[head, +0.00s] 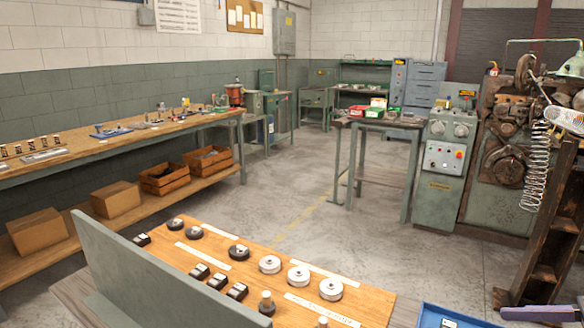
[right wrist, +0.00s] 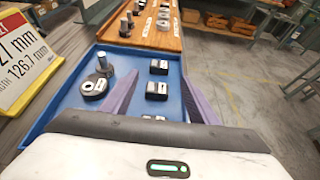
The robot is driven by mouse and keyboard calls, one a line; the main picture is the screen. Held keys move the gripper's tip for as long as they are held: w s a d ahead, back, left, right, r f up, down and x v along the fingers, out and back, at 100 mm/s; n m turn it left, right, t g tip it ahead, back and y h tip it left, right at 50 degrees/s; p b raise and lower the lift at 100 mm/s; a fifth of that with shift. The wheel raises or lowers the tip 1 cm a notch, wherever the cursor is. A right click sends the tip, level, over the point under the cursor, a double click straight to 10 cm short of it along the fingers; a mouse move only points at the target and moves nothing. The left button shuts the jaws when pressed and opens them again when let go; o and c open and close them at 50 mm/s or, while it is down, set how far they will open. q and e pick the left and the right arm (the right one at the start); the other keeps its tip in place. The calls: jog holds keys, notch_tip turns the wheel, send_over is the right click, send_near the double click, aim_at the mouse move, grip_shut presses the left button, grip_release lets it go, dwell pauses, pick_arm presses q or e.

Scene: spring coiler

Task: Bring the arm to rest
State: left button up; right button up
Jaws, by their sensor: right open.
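My right gripper (right wrist: 158,85) shows in the right wrist view with its two purple fingers apart and nothing between them that I can see held. It is above a blue tray (right wrist: 62,95), and I cannot tell the height. In the head view a purple finger (head: 540,314) shows at the bottom right edge, to the right of the blue tray (head: 425,318). Black blocks (right wrist: 158,67) and a grey piece with a disc and peg (right wrist: 95,85) lie in the tray. My left gripper is in neither view.
A wooden board (head: 375,300) with discs, blocks and pegs lies left of the tray, behind a grey-green panel (head: 150,280). The spring coiler (head: 500,160) stands at the right, with a hanging spring (head: 535,175). A yellow sign (right wrist: 25,60) stands by the tray. Open floor (head: 300,210) lies beyond.

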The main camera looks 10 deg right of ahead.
jog(key=b+x, duration=0.6)
jog(key=x, duration=0.5)
jog(key=shift+f, duration=0.2)
notch_tip(320, 180, up, 4)
jog(key=shift+f+p, duration=0.25)
jog(key=shift+p, duration=0.65)
jog(key=shift+r, duration=0.3)
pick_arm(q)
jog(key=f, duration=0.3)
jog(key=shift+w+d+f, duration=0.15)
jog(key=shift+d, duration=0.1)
pick_arm(e)
jog(key=shift+r, duration=0.1)
